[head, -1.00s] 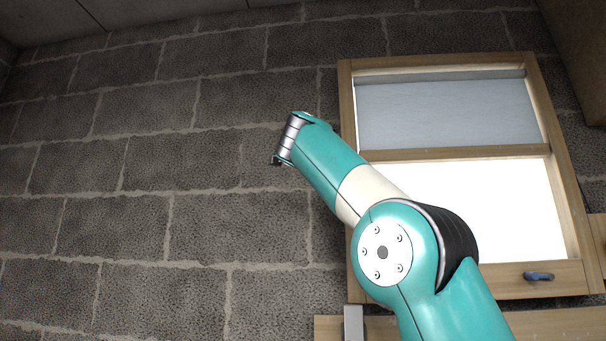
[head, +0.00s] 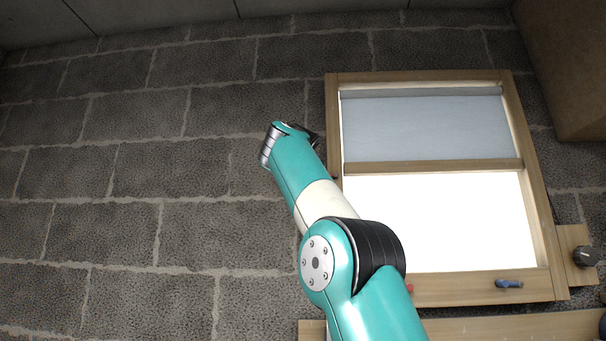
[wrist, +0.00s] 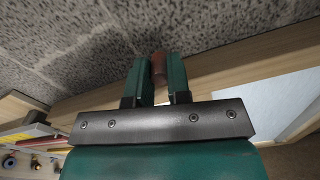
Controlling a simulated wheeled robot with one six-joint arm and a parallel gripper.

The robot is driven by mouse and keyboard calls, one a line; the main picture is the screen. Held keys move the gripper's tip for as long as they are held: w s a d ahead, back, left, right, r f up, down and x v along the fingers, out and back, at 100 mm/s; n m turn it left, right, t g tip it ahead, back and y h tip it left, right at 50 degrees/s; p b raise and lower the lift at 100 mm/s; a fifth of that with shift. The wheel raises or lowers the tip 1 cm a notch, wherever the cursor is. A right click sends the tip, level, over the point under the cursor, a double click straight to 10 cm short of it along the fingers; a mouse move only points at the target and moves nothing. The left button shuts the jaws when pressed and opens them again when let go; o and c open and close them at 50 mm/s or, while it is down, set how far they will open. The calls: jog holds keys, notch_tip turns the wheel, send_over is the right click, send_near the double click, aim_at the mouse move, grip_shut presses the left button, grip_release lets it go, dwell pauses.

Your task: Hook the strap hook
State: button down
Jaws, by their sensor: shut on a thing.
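In the wrist view my gripper (wrist: 158,66) is shut on a reddish-brown, rounded piece (wrist: 158,70) between its two green fingers. Whether this piece is the strap hook or part of it, I cannot tell. No strap can be made out in either view. In the head view my arm is raised in front of the block wall, left of the window, and the gripper fingers are mostly hidden behind the wrist.
A wood-framed window (head: 333,130) with a half-drawn grey-blue blind (head: 420,128) fills the right side. A dark knob (head: 586,256) sits on a wooden plate. A brown box shape (head: 565,70) juts out upper right. The wall left is bare.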

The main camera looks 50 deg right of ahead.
jog(key=shift+s, duration=0.1)
jog(key=c, duration=1.1)
grip_release()
jog(key=shift+d, duration=0.15)
jog(key=shift+o, duration=0.2)
jog(key=b+v, duration=0.2)
jog(key=v, duration=1.5)
jog(key=shift+a, duration=0.25)
